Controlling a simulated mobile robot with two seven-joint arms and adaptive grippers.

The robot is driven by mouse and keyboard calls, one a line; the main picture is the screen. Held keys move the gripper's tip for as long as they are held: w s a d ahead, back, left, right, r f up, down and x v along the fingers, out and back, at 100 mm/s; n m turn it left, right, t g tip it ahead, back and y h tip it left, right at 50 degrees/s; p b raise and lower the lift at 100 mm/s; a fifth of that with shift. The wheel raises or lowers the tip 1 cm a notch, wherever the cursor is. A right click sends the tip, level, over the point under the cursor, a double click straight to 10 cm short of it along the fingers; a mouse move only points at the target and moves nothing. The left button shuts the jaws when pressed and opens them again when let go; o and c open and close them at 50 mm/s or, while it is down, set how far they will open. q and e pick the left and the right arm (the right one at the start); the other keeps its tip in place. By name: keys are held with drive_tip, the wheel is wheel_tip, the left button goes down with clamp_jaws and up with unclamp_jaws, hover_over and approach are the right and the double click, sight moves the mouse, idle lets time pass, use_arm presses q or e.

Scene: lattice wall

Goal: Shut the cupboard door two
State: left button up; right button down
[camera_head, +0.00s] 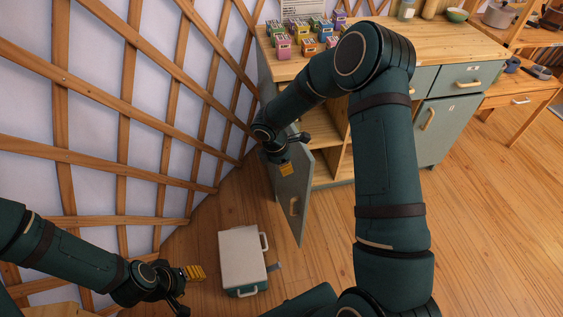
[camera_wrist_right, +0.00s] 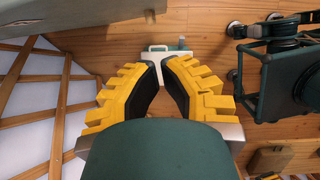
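My left gripper (camera_head: 189,288) is low at the left, over the floor, fingers apart and empty. A second grey door (camera_head: 441,130) with a wooden handle is closed at the right.
A white-and-teal case (camera_head: 243,258) lies on the floor just below the open door. Several small coloured boxes (camera_head: 306,40) stand on the wooden countertop (camera_head: 440,42). A lattice wall (camera_head: 120,120) closes off the left side. Floor right of my right arm is clear.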

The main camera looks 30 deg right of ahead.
drive_tip(key=d+f+b, duration=0.1)
drive_tip(key=d+f, duration=0.4)
drive_tip(key=shift+s, duration=0.25)
drive_tip(key=shift+d, duration=0.15)
